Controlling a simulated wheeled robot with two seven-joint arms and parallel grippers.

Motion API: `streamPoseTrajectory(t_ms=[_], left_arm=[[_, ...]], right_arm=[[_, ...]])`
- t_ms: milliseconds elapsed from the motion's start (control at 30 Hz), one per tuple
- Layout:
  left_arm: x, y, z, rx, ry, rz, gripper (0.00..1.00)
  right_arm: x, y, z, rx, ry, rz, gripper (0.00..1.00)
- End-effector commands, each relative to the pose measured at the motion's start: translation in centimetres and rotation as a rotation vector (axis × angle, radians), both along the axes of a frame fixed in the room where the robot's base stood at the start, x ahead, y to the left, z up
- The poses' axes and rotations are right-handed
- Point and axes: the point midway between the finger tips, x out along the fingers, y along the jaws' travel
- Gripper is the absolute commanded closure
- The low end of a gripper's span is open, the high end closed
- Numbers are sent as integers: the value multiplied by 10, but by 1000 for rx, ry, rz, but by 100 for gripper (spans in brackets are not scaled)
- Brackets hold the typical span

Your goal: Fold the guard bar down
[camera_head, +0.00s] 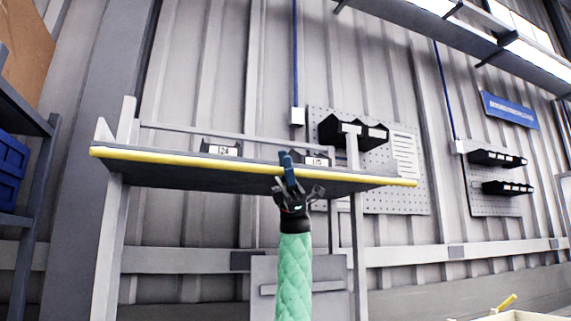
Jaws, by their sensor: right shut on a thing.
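The guard bar (190,159) is a long yellow bar along the front edge of a grey shelf, running from the far left to the right end. It lies level with the shelf board. My right gripper (288,166), at the end of the green-sleeved arm, reaches up from below to the bar a little right of its middle. Its blue fingers are closed on the bar and hide a short stretch of it. My left gripper is not in view.
The shelf (240,179) holds small black bins with labels (221,149). A pegboard with black bins (352,132) hangs on the wall behind at the right. A pale box edge (520,315) with a yellow piece (507,301) shows at bottom right. Space in front of the shelf looks clear.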

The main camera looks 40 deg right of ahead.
Motion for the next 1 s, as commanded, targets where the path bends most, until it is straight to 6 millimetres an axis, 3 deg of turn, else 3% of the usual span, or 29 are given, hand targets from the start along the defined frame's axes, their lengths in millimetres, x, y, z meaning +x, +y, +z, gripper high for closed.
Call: streamPoseTrajectory(t_ms=[33,233,267,333,667,1000], left_arm=[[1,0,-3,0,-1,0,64],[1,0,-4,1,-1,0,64],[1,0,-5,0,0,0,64],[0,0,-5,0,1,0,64],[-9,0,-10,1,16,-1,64],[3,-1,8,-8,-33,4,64]], right_arm=[[0,3,-8,-10,-5,2,100],[0,3,-9,-9,-4,2,100],[0,3,-9,-9,-4,2,73],[0,3,-9,-9,-4,2,60],[2,0,-7,-5,-2,1,60],[23,-23,-40,-4,0,0,60]])
